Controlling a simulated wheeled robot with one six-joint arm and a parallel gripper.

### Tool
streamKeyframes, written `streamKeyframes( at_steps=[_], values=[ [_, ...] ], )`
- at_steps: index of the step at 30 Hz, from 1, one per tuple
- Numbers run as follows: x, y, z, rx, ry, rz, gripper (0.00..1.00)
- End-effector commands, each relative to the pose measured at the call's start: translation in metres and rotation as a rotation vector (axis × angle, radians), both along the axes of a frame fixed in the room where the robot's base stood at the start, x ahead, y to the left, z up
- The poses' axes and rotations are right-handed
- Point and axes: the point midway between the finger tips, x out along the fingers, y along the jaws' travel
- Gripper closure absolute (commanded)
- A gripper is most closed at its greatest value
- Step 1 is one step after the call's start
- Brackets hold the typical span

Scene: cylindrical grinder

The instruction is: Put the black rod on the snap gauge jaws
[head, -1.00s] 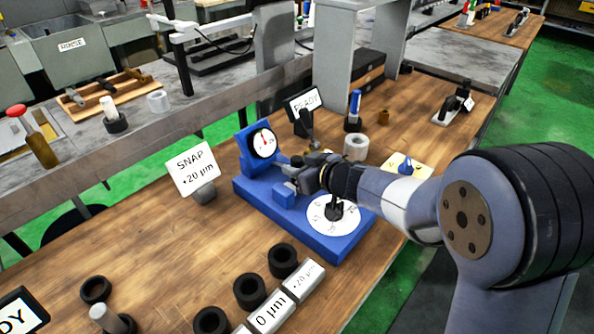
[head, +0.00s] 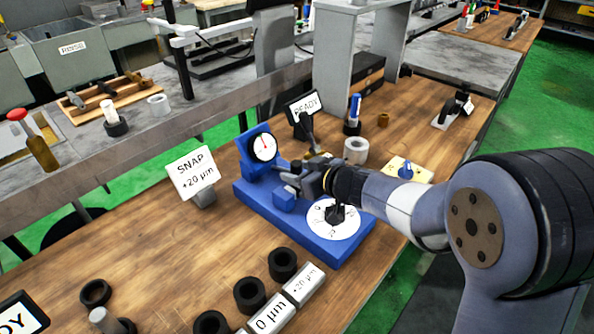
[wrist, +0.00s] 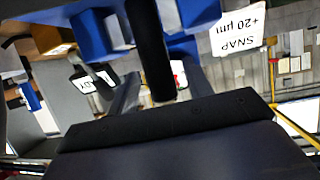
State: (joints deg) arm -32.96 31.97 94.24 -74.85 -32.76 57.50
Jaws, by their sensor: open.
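The snap gauge is a blue base (head: 290,228) with a white-faced dial (head: 264,147) and a small blue block (head: 284,198) in front. My gripper (head: 287,174) is over it, beside the dial, with its fingers open. In the wrist view the black rod (wrist: 151,48) lies between the two grey fingers (wrist: 160,88), with a gap at each side. Blue gauge parts (wrist: 91,36) show beyond it. Whether the rod rests on the jaws is hard to tell. In the head view a slender dark shape (head: 307,130) rises behind my gripper; I cannot tell if it is the rod.
The SNAP +20 µm sign (head: 192,172) stands left of the gauge and the READY sign (head: 304,104) behind it. A pale ring (head: 356,150) and a yellow-white plate (head: 407,168) are at right. Black rings (head: 283,263) and grey blocks (head: 303,284) stand in front.

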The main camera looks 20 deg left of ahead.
Motion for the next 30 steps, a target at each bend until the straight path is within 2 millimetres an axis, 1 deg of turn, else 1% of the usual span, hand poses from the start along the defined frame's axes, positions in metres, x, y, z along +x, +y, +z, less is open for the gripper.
streamKeyframes(
  at_steps=[1, 9, 15, 21, 30],
  values=[
    [-0.003, -0.009, 0.006, 0.000, -0.001, -0.003, 0.52],
    [-0.024, -0.059, 0.029, 0.000, -0.003, -0.004, 0.52],
    [-0.034, -0.085, 0.040, 0.000, -0.002, -0.004, 0.52],
    [-0.039, -0.094, 0.042, -0.001, 0.000, -0.001, 0.52],
    [-0.039, -0.094, 0.042, -0.001, -0.001, -0.001, 0.52]
  ],
)
